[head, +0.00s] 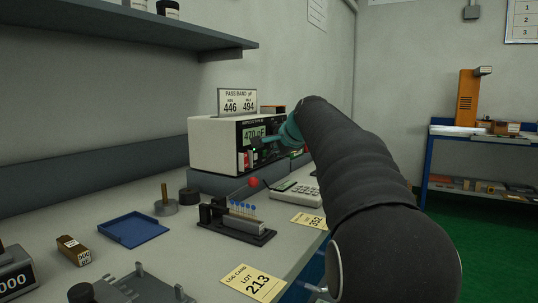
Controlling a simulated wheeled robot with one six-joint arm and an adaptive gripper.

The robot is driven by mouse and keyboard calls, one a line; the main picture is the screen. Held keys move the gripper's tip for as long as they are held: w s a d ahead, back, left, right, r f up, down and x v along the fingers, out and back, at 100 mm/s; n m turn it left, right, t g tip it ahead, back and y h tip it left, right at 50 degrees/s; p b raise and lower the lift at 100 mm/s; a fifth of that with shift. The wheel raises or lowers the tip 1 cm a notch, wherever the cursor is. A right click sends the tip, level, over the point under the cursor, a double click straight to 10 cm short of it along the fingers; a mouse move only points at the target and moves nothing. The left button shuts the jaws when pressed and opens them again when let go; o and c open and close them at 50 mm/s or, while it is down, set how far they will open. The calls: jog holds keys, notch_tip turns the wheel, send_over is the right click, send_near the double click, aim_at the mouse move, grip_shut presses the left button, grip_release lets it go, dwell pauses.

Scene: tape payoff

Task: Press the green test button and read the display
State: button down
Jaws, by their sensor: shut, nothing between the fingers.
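The meter (213,146), a white box with a black front panel, stands on the bench in the head view. Its lit display (252,132) appears to read 470 pF, partly cut by my gripper. My gripper (259,143), teal with dark fingertips, is shut and empty right in front of the panel, below the display. A small bright green spot, perhaps the green test button (254,150), shows beside the fingertips. Most of it is hidden, and I cannot tell whether the fingertips touch it. A card (237,102) on top reads pass-band pF, 446 and 494.
A black fixture (237,222) with blue-topped parts, a calculator-like device (296,193) and a blue tray (133,229) lie on the bench. A shelf (130,28) overhangs the left. Green floor is open at right.

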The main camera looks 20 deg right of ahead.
jog(key=shift+s+d, duration=0.35)
jog(key=shift+s, duration=0.05)
jog(key=shift+s+d+b, duration=0.4)
jog(key=shift+s+d, duration=0.4)
jog(key=shift+s, duration=0.2)
jog(key=shift+s+d+b, duration=0.35)
jog(key=shift+s+d, duration=0.4)
jog(key=shift+s, duration=0.25)
